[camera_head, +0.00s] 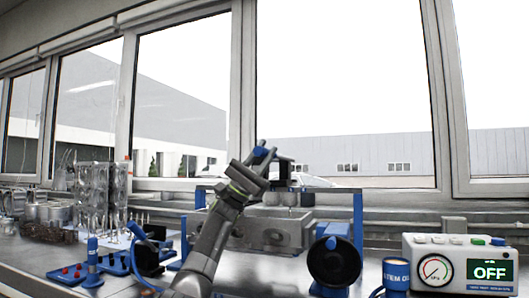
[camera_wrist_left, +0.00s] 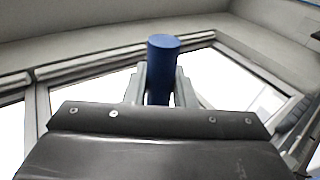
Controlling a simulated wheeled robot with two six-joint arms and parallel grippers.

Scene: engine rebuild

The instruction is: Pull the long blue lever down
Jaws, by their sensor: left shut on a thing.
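The blue lever shows in the left wrist view as a blue cylindrical handle (camera_wrist_left: 162,70) standing between my two grey fingers. My left gripper (camera_wrist_left: 160,88) is shut on this handle near its top end. In the head view my left arm rises from the bottom centre, and the gripper (camera_head: 262,158) is raised above the grey metal block, against the window. A small bit of blue (camera_head: 259,148) shows at the fingertips there. The rest of the lever is hidden behind my gripper and arm. My right gripper is not in view.
A blue frame (camera_head: 357,220) stands around the grey metal block (camera_head: 270,232). A black round part (camera_head: 334,262) is in front at right. A gauge box (camera_head: 460,263) reading OFF sits at far right. Glass racks (camera_head: 97,190) and blue-based tools (camera_head: 92,262) are at left.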

